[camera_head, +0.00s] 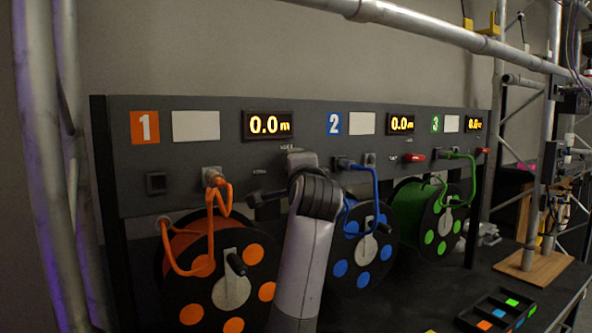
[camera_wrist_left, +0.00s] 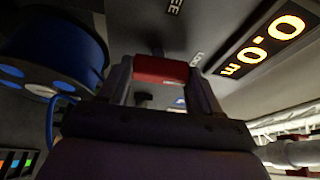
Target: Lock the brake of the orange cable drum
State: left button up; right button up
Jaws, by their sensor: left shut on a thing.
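The orange cable drum (camera_head: 182,250) hangs below panel section 1 at the left in the head view, with a crank on its black face and an orange cable running up to the panel. Its display (camera_head: 268,125) reads 0.0 m and also shows in the wrist view (camera_wrist_left: 265,42). My left gripper (camera_head: 298,160) is at the panel right of and below that display. In the wrist view its fingers (camera_wrist_left: 160,78) are shut on the red brake handle (camera_wrist_left: 160,69). My wrist hides this handle in the head view; which label it points to I cannot tell.
The blue drum (camera_head: 344,274) and green drum (camera_head: 408,205) hang to the right, with cables plugged in above. A truss upright (camera_head: 45,170) stands at the left. A divided tray (camera_head: 497,312) lies at the lower right.

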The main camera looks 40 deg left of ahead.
pick_arm(q)
jog(key=shift+m, duration=0.6)
jog(key=o, duration=1.1)
jog(key=shift+c, duration=0.2)
jog(key=b+v, duration=0.1)
jog(key=v, duration=0.6)
jog(key=shift+b, duration=0.3)
jog(key=shift+d+r, duration=0.1)
